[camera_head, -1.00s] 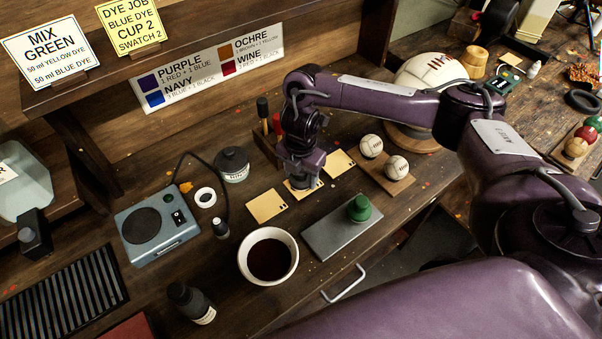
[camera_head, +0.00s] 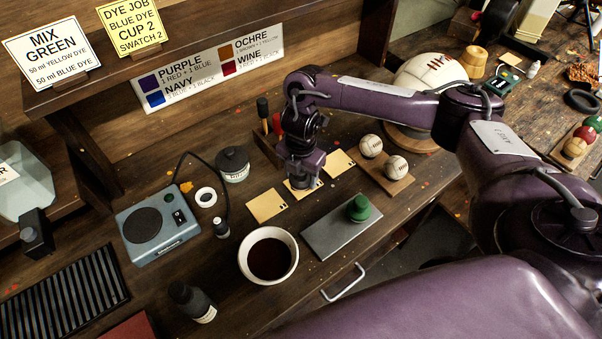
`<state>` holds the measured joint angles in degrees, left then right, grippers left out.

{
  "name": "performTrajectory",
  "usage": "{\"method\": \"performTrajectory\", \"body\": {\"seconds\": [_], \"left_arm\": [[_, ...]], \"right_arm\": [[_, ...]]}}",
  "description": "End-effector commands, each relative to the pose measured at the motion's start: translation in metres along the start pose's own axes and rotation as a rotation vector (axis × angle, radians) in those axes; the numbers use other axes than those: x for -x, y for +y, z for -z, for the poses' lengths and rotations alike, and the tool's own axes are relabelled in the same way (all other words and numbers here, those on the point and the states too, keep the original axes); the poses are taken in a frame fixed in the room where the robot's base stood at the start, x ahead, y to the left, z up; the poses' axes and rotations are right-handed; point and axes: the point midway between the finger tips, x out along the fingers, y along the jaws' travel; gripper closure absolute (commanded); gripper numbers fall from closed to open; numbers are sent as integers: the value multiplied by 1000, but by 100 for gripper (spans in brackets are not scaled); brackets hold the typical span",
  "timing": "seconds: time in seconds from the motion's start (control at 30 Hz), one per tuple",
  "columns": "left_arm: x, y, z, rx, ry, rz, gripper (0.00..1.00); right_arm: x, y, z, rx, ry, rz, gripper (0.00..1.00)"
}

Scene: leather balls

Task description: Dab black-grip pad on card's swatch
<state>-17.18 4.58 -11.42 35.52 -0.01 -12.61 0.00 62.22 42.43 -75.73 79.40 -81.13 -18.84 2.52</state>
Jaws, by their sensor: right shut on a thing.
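My right gripper (camera_head: 303,178) points down over the middle one of three tan swatch cards (camera_head: 297,194) on the bench. It is shut on what appears to be the black-grip pad, which the fingers and wrist mostly hide. I cannot tell whether the pad touches the card. The gripper also covers much of that card. The left card (camera_head: 266,206) and the right card (camera_head: 338,163) lie on either side, each with small dark marks at a corner. My left gripper is not in view.
A white bowl of dark dye (camera_head: 268,256) stands in front. A jar (camera_head: 232,164) and a blue-grey device (camera_head: 157,227) stand left.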

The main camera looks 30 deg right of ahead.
Motion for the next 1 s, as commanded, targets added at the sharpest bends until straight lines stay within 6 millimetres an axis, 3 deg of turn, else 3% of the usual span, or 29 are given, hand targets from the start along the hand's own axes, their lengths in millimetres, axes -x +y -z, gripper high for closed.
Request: {"method": "performTrajectory", "body": {"seconds": [1.0], "left_arm": [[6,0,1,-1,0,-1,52]], "right_arm": [[0,-1,1,2,2,4,63]]}}
